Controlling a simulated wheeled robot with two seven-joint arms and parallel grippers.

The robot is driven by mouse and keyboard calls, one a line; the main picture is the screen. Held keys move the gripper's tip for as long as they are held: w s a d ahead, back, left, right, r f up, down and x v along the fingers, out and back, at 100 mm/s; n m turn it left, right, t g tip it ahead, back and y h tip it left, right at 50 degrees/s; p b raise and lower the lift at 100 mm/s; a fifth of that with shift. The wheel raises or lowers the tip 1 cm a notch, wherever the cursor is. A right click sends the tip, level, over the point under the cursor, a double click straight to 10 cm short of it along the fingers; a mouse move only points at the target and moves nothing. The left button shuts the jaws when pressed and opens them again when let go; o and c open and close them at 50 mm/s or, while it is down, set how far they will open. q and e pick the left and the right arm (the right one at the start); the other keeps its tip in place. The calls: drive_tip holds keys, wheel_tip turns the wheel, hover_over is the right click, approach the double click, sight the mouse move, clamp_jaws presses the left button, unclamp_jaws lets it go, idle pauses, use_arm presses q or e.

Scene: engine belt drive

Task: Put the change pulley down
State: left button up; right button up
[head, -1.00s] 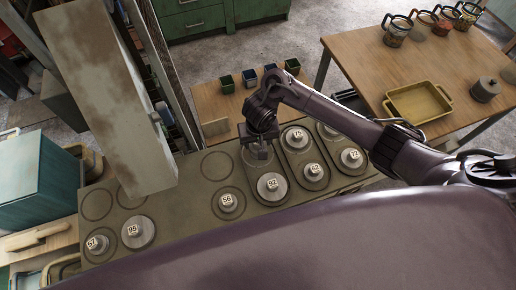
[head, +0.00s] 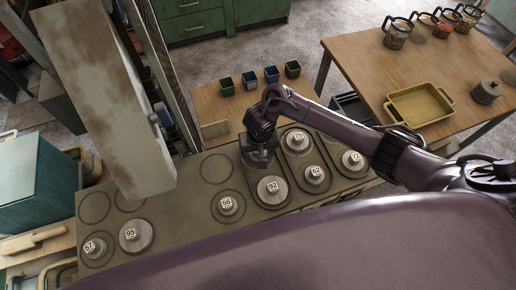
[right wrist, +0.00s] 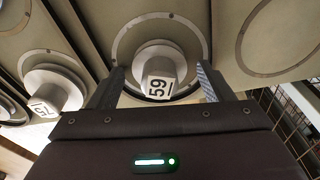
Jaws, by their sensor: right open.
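The change pulley (right wrist: 158,72) is a grey metal disc with a white hub block that seems to read 59. In the right wrist view it sits within a ringed round place on the plate (right wrist: 225,85). My right gripper (right wrist: 160,84) is open, with one finger on either side of the hub and a visible gap at each side. In the head view my right gripper (head: 260,160) is over the back row of the plate (head: 185,215) and hides this pulley. My left gripper is not in view.
Close by stand pulley 92 (head: 271,190) and another pulley (head: 297,140) in the back row. An empty ringed place (head: 216,168) lies left of the gripper. A tall worn metal box (head: 105,100) rises at the left. Small bins (head: 249,79) stand behind.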

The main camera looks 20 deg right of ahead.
wheel_tip(320, 180, up, 12)
drive_tip(key=s+p, duration=0.1)
drive_tip(key=p, duration=0.6)
drive_tip(key=shift+s+r, duration=0.15)
drive_tip(key=shift+s, duration=0.05)
drive_tip(key=shift+s+a, duration=0.1)
